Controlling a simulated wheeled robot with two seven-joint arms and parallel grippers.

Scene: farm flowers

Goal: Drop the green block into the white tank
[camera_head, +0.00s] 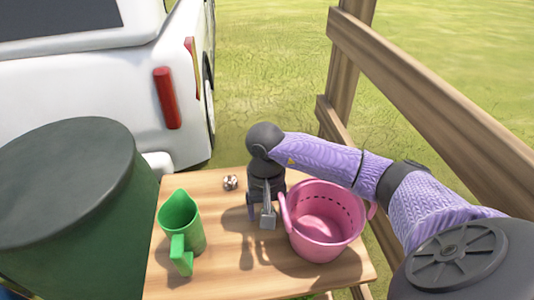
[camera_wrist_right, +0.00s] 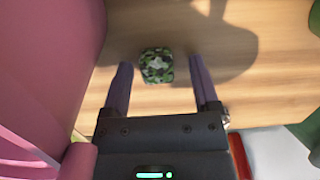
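A small block (camera_wrist_right: 157,66) with a green and black camouflage pattern and a pale patch on top shows in the right wrist view. It lies on the wooden table and appears between or just below my right fingertips. My right gripper (camera_wrist_right: 160,80) is open, with one finger on each side of the block and visible gaps. In the head view my right gripper (camera_head: 262,212) points down over the table, left of the pink bucket; I cannot make out the block beneath it. I see no clear white tank. My left gripper is out of view.
A pink bucket (camera_head: 322,250) stands on the table (camera_head: 225,278) close to my right gripper. A green jug (camera_head: 183,222) stands left. A small speckled object (camera_head: 230,182) lies behind. A dark green barrel (camera_head: 75,230), white vehicle (camera_head: 120,95) and wooden fence (camera_head: 430,95) surround the table.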

